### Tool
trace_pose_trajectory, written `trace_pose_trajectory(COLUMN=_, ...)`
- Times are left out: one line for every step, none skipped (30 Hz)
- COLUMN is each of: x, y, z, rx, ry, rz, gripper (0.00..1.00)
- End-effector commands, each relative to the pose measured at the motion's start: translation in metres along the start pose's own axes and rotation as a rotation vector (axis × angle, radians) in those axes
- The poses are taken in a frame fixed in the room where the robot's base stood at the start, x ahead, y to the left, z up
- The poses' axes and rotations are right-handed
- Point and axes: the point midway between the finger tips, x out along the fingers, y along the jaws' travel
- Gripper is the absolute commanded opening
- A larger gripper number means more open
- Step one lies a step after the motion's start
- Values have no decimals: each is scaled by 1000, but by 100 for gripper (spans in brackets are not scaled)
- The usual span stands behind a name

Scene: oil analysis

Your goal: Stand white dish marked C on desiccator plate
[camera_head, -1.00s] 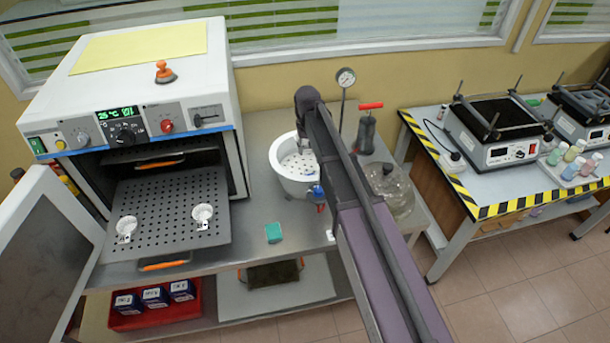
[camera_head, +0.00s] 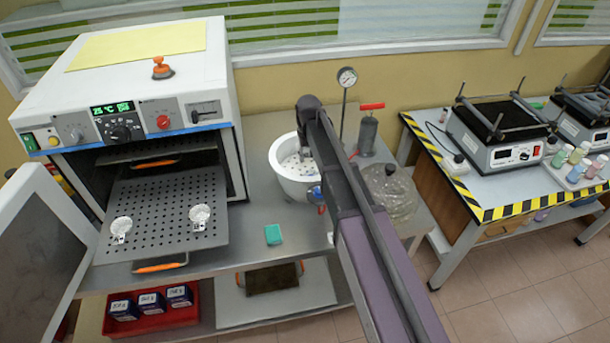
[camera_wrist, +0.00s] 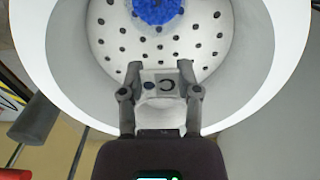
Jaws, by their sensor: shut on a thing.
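My gripper (camera_wrist: 162,90) is shut on the white dish marked C (camera_wrist: 160,110), whose tag with a dark C and a blue dot faces the wrist camera. The dish is inside the white desiccator bowl (camera_wrist: 262,50), above or on the perforated desiccator plate (camera_wrist: 205,45); I cannot tell whether it touches. In the head view the bowl (camera_head: 283,181) stands on the steel bench, and my arm hides the dish and my gripper's fingers. Blue granules (camera_wrist: 158,10) show at the top of the wrist view.
Two white dishes (camera_head: 121,226) (camera_head: 200,213) stand on the pulled-out perforated oven shelf (camera_head: 160,202). A glass lid (camera_head: 392,190) lies right of the bowl. A pump with a red handle (camera_head: 368,130) and a gauge (camera_head: 347,77) stand behind. A teal block (camera_head: 273,235) lies in front.

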Motion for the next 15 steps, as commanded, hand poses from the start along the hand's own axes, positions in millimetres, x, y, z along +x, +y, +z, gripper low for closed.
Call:
trace_pose_trajectory(x=10, y=0, z=0, rx=0, ry=0, rz=0, gripper=0)
trace_pose_trajectory(x=13, y=0, z=0, rx=0, ry=0, rz=0, gripper=0)
trace_pose_trajectory(x=17, y=0, z=0, rx=0, ry=0, rz=0, gripper=0)
trace_pose_trajectory(x=19, y=0, z=0, rx=0, ry=0, rz=0, gripper=0)
trace_pose_trajectory(x=21, y=0, z=0, rx=1, ry=0, rz=0, gripper=0)
trace_pose_trajectory(x=24, y=0, z=0, rx=1, ry=0, rz=0, gripper=0)
trace_pose_trajectory(x=25, y=0, z=0, rx=1, ry=0, rz=0, gripper=0)
trace_pose_trajectory(x=27, y=1, z=0, rx=1, ry=0, rz=0, gripper=0)
trace_pose_trajectory(x=28, y=1, z=0, rx=1, ry=0, rz=0, gripper=0)
trace_pose_trajectory(x=29, y=1, z=0, rx=1, ry=0, rz=0, gripper=0)
trace_pose_trajectory(x=29, y=1, z=0, rx=1, ry=0, rz=0, gripper=0)
trace_pose_trajectory(x=29, y=1, z=0, rx=1, ry=0, rz=0, gripper=0)
trace_pose_trajectory(x=29, y=1, z=0, rx=1, ry=0, rz=0, gripper=0)
trace_pose_trajectory(x=29, y=1, z=0, rx=1, ry=0, rz=0, gripper=0)
trace_pose_trajectory(x=29, y=1, z=0, rx=1, ry=0, rz=0, gripper=0)
